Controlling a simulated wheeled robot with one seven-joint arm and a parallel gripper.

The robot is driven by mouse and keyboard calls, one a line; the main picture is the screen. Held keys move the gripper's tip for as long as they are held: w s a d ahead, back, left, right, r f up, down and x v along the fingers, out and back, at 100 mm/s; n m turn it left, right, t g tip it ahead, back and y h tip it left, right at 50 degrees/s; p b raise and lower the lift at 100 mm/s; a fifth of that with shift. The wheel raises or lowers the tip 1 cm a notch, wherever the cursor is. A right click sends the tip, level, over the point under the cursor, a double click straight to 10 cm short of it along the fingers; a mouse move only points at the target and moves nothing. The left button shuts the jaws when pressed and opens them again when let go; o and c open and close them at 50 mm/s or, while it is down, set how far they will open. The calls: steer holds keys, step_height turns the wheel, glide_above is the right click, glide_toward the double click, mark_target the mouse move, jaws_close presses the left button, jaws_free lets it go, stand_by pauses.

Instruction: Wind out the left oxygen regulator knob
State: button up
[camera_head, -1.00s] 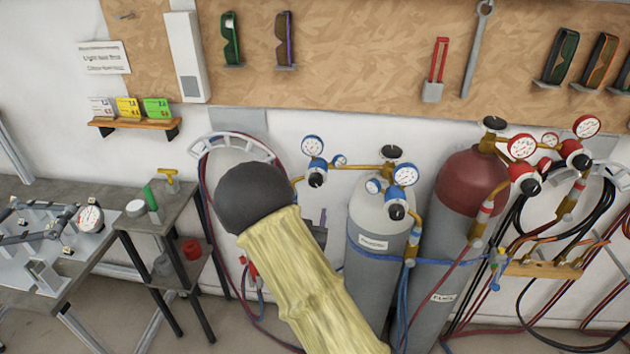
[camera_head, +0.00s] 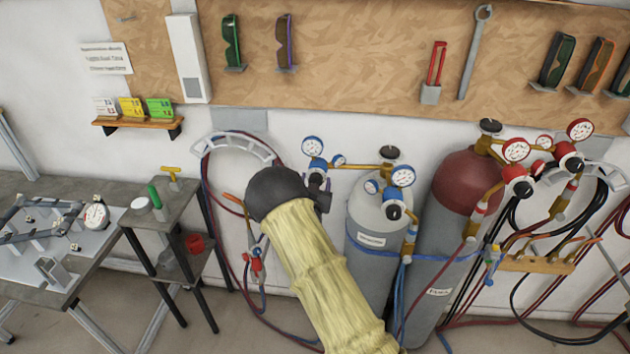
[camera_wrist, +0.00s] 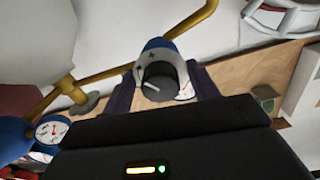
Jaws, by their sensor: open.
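The left oxygen regulator, with blue-rimmed gauges (camera_head: 313,146), sits at the left end of the brass pipe above the grey cylinder. Its black knob (camera_wrist: 158,82), marked with a white line, faces the wrist camera. My gripper (camera_wrist: 162,88) is open, with one dark finger on each side of the knob; I cannot tell whether either finger touches it. In the head view my gripper (camera_head: 320,188) is at the left regulator, and my dark wrist and yellow-sleeved arm hide part of it.
The second blue-gauge regulator (camera_head: 396,195) is close to the right, in front of the oxygen cylinder (camera_head: 368,262). The red cylinder (camera_head: 465,200) with red-gauge regulators stands further right. Hoses hang on the wall rack (camera_head: 235,146) at left. A small side table (camera_head: 165,210) stands left.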

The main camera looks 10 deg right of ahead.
steer(key=c, duration=1)
